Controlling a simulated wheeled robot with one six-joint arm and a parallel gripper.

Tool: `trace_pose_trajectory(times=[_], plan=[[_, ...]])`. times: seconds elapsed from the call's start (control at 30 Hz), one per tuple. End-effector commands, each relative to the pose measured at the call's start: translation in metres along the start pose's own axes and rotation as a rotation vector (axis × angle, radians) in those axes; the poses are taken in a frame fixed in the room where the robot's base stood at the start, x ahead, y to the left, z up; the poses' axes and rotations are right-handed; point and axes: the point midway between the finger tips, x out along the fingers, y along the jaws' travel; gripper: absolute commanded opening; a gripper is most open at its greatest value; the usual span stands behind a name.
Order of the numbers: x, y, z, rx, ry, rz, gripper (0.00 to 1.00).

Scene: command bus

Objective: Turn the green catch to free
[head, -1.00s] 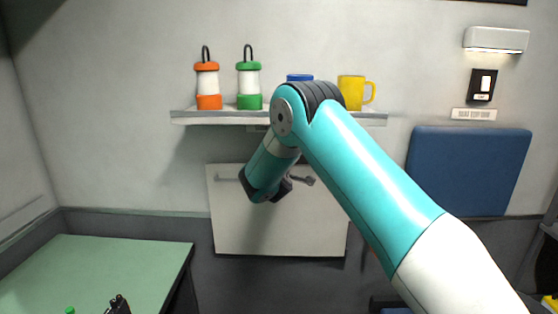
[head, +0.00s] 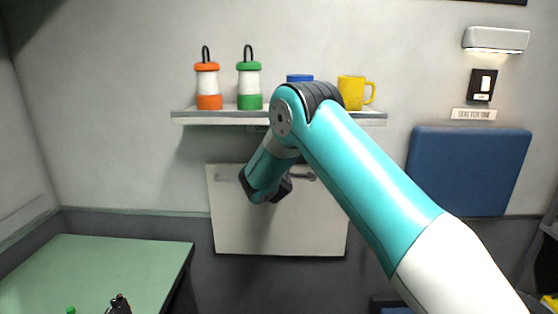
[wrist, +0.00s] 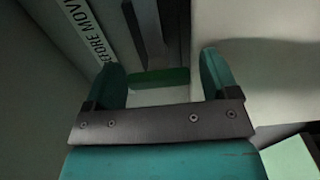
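The green catch (wrist: 160,77) shows in the wrist view as a short green bar, between and slightly beyond my gripper's two teal fingers. My gripper (wrist: 161,64) is open, its fingers apart on either side of the green bar. I cannot tell whether either finger touches it. In the head view the catch is not visible, and my arm hides most of the gripper in front of the pale wall panel (head: 305,225).
A dark upright strip (wrist: 147,28) and a printed label (wrist: 82,25) are close by. Above is a shelf (head: 215,117) with an orange lantern (head: 208,84), a green lantern (head: 249,84), a blue cup (head: 299,77) and a yellow mug (head: 351,92). A green table (head: 110,265) stands left.

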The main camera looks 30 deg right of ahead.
Motion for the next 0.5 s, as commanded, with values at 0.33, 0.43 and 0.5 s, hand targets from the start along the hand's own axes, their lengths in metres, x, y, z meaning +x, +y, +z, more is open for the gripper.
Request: trace_pose_trajectory(times=[0.33,0.43,0.5], plan=[[-0.002,0.000,0.000,0.003,0.001,0.002,0.85],[-0.012,-0.002,-0.001,0.002,0.002,0.000,0.85],[-0.025,-0.003,-0.001,0.002,0.003,0.001,0.85]])
